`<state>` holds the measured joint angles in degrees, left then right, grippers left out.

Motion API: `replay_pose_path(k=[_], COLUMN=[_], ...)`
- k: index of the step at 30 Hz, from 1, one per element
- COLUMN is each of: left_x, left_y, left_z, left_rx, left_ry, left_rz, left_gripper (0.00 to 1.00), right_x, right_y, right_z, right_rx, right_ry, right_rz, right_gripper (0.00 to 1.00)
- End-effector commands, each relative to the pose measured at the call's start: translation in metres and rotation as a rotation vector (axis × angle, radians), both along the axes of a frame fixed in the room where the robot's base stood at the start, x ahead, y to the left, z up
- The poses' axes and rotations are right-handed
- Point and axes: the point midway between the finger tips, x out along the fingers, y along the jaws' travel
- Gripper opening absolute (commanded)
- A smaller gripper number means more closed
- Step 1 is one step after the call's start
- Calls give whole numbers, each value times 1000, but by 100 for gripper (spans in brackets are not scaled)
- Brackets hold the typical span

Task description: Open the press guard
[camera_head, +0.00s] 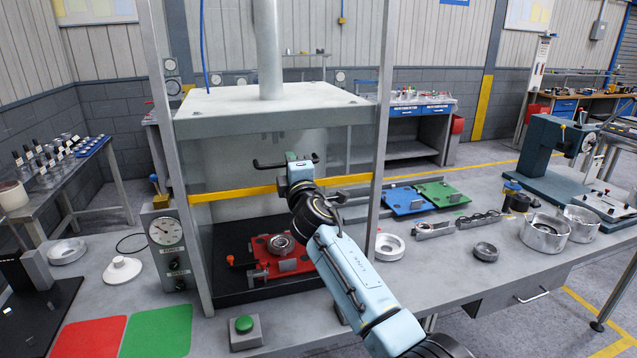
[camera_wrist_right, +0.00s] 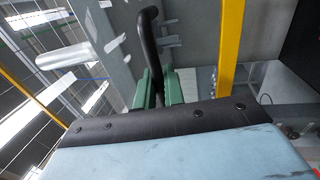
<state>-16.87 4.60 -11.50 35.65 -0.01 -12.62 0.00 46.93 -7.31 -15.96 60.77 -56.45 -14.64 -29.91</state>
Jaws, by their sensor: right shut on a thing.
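The press guard is a clear panel (camera_head: 225,160) with a yellow strip (camera_head: 230,195) across the front of the press frame; the strip also shows in the right wrist view (camera_wrist_right: 231,45). Its black bar handle (camera_head: 268,164) sits a little above the strip. My right gripper (camera_head: 291,158) is shut on this handle, and its green fingers clasp the bar in the wrist view (camera_wrist_right: 158,85). The panel's lower edge is hard to make out. My left gripper is not in view.
A red fixture (camera_head: 297,266) with a metal ring sits inside the press on a black base. A gauge box (camera_head: 165,236) stands left of the frame, and a green button box (camera_head: 245,332) in front. Blue (camera_head: 403,203) and green (camera_head: 440,194) plates and metal parts lie to the right.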

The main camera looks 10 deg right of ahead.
Motion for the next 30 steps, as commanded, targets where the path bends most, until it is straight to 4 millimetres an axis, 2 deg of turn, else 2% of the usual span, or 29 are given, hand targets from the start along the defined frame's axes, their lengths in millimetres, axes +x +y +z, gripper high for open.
replay_pose_path(k=[1, 6, 16, 17, 20, 30], left_x=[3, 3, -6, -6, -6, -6], left_y=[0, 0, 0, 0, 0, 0], left_z=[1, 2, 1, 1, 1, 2], left_rx=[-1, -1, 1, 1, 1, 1], left_ry=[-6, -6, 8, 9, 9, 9], left_rz=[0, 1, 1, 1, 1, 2], left_gripper=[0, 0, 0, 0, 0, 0], right_x=[2, 5, 5, 4, 5, 3], right_y=[5, 14, 13, 13, 13, 12], right_z=[6, 11, 11, 11, 11, 10], right_rx=[1, 1, 2, 2, 2, 1], right_ry=[-2, -3, -3, -3, -3, -1], right_rz=[6, 18, 19, 19, 19, 16], right_gripper=[0, 0, 0, 12, 25, 25])
